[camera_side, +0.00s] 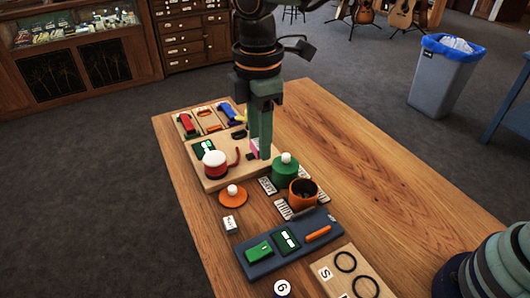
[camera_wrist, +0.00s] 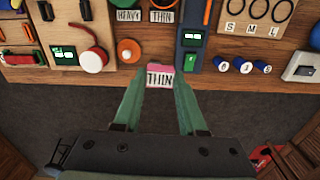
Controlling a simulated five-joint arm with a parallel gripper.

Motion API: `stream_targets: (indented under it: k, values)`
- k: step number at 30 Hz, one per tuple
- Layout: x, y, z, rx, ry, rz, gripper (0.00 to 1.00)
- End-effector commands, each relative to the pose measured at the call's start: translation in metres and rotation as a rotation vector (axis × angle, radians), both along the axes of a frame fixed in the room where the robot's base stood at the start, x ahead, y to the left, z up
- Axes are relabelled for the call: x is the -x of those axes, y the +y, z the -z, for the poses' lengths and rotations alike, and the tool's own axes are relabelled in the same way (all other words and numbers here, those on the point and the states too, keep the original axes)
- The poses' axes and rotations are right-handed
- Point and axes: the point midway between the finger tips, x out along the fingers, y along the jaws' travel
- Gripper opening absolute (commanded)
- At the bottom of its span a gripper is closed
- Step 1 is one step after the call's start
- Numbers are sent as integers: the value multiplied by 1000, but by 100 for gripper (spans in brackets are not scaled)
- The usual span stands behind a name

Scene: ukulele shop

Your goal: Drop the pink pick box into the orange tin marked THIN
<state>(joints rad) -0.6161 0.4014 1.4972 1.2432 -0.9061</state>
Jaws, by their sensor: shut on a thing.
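The pink pick box (camera_wrist: 160,77), with a white label reading THIN, is between the green fingertips of my gripper (camera_wrist: 160,86). In the side view a bit of the box's pink (camera_side: 254,147) shows beside the fingers of my gripper (camera_side: 260,152), which hide most of it. The orange tin (camera_side: 303,193) stands open on the table, to the right of and nearer the camera than my gripper. Its dark inside shows. A card reading THIN (camera_wrist: 163,16) lies at the top of the wrist view. The orange lid (camera_side: 233,196) lies apart on the table.
A green lidded tin (camera_side: 286,168) stands between my gripper and the orange tin. A wooden board (camera_side: 222,180) holds a red and white round thing (camera_side: 215,164). A blue tray (camera_side: 268,266) lies nearer the camera. The table's right side (camera_side: 370,170) is clear.

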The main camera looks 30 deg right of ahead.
Motion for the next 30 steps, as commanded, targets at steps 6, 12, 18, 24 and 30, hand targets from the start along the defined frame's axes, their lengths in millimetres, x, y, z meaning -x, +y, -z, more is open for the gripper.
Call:
stream_targets:
  k: [6, 12, 18, 24, 30]
  values:
    - [-4, -24, 7, 0, 1, 6, 0]
    - [-5, -84, 25, 1, 1, 9, 0]
    - [1, -121, 39, 0, 1, 4, 0]
    - [3, -128, 51, 1, 2, -1, 0]
    - [3, -128, 74, 2, 4, 0, 0]
